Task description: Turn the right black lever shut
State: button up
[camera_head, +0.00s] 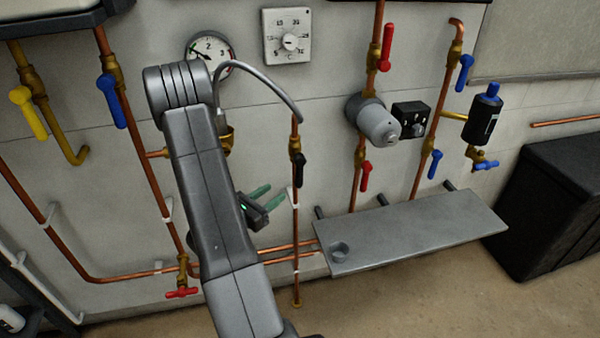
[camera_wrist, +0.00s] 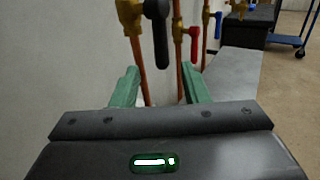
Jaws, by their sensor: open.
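One black lever (camera_head: 299,168) shows in the head view, on a brass valve (camera_head: 295,146) on a thin vertical copper pipe. It hangs down, roughly in line with the pipe. In the wrist view the black lever (camera_wrist: 159,38) hangs beyond and above the fingertips, beside the brass valve (camera_wrist: 130,15). My gripper (camera_head: 277,191) has green fingers pointing at the pipe, just below and left of the lever. In the wrist view my gripper (camera_wrist: 161,84) is open and empty, apart from the lever. Any other black lever is hidden behind my arm.
Red levers (camera_head: 366,176) and blue levers (camera_head: 434,163) sit on neighbouring pipes to the right. A grey shelf (camera_head: 420,235) juts out low at the right. A pressure gauge (camera_head: 210,47) and a thermostat dial (camera_head: 288,36) are on the wall above. A dark box (camera_head: 560,205) stands far right.

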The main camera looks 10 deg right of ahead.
aim_at(297, 177)
jog(key=p+x, duration=0.2)
jog(key=x, duration=1)
jog(key=shift+s, duration=0.1)
grip_shut()
